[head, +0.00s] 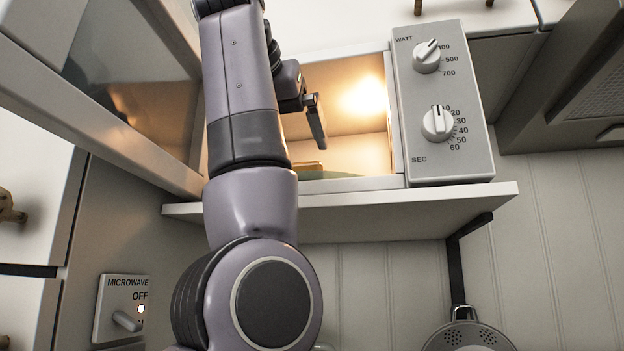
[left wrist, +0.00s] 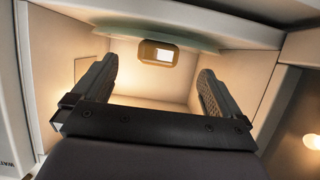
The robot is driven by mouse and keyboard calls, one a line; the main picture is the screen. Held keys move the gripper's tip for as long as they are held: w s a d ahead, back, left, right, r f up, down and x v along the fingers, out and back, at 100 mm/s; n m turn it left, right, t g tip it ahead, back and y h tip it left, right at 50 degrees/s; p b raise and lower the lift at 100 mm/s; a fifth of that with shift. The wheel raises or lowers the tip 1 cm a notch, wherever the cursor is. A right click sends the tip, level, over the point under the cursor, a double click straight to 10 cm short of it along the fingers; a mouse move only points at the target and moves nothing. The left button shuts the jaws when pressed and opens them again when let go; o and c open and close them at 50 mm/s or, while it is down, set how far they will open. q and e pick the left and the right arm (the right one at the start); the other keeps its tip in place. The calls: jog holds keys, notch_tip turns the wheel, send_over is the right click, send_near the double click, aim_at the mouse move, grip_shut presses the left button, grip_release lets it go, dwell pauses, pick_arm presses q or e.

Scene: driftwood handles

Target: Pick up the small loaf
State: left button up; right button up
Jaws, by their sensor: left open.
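The small loaf (head: 307,166) shows as a thin brown edge inside the lit microwave in the head view, mostly hidden behind my left arm. It rests at a pale green plate (head: 345,175). In the left wrist view, which looks turned over, the brown loaf (left wrist: 147,52) with a bright patch lies beyond my fingers, near the plate (left wrist: 130,34). My left gripper (head: 316,120) is at the microwave opening, apart from the loaf. Its two fingers (left wrist: 158,68) are spread with nothing between them, and the loaf appears roughly centred between them. My right gripper is in neither view.
The microwave door (head: 110,110) stands open at the left. The control panel (head: 443,130) with two knobs is right of the opening. The microwave sits on a white shelf (head: 370,215). The cavity walls lie close around my fingers. A colander (head: 468,338) hangs lower right.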

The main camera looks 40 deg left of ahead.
aim_at(309, 169)
pick_arm(q)
jog(key=w+a+p, duration=0.1)
jog(key=w, duration=0.1)
jog(key=w+a+p, duration=0.1)
jog(key=w+p, duration=0.1)
jog(key=w+a+p, duration=0.1)
jog(key=w, duration=0.1)
jog(key=shift+w+a+r+p, duration=0.1)
jog(key=shift+w+a+p, duration=0.1)
jog(key=shift+p, duration=0.15)
jog(key=p+x, duration=0.1)
jog(key=x, duration=0.1)
jog(key=r+p+x, duration=0.1)
jog(key=x, duration=0.2)
jog(key=shift+w+a, duration=0.15)
jog(key=shift+w, duration=0.25)
jog(key=shift+w+a+f, duration=0.25)
jog(key=shift+w, duration=0.15)
jog(key=c, duration=1.2)
jog(key=shift+o, duration=0.2)
jog(key=shift+s+r, duration=0.1)
